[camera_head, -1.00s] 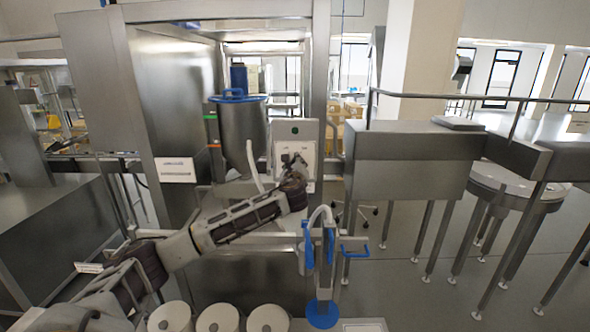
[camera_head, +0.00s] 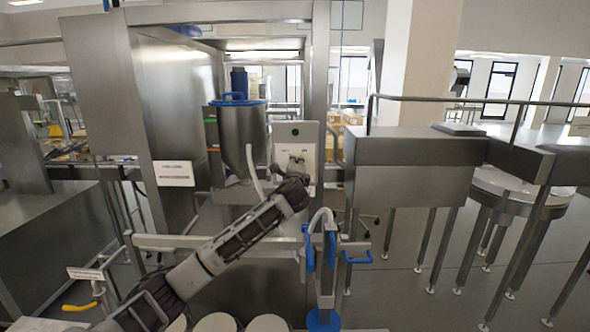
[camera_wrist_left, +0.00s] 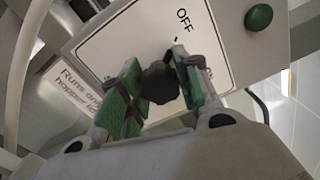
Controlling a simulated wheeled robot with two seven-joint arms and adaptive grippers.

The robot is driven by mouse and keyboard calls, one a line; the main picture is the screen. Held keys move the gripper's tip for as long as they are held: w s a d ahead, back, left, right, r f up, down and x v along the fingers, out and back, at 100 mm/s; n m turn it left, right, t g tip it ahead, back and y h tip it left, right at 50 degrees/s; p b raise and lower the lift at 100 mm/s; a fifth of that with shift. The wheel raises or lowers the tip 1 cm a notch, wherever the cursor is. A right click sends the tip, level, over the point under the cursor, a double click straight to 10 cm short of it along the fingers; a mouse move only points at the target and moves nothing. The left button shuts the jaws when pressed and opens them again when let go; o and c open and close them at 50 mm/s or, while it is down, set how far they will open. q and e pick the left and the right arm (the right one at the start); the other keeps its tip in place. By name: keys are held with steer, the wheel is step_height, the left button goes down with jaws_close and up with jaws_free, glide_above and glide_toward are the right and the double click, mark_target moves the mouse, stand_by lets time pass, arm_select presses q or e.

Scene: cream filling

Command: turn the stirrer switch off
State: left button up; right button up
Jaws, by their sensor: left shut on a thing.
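The stirrer switch is a black rotary knob (camera_wrist_left: 158,84) on a white plate with an OFF label (camera_wrist_left: 183,18) in the left wrist view. My left gripper (camera_wrist_left: 157,72) is shut on the knob, with its green finger pads on either side of it. In the head view my left gripper (camera_head: 292,168) is at the grey control box (camera_head: 308,136), and it hides the knob there. The knob's exact pointing direction is hard to tell. A green button (camera_wrist_left: 258,18) is on the same box, beside the plate. My right gripper is not in view.
A steel hopper (camera_head: 240,135) with a blue rim stands left of the control box. A white tube (camera_head: 252,165) hangs near it. A blue-handled device (camera_head: 327,250) stands in front, with white round containers (camera_head: 268,323) at the lower edge. A steel cabinet (camera_head: 415,165) stands right.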

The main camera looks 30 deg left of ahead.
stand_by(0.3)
arm_select(q)
steer(key=o, duration=1)
steer(key=shift+o, duration=0.2)
steer(key=v, duration=1.2)
steer(key=shift+s+f, duration=0.1)
steer(key=shift+s, duration=0.05)
stand_by(0.3)
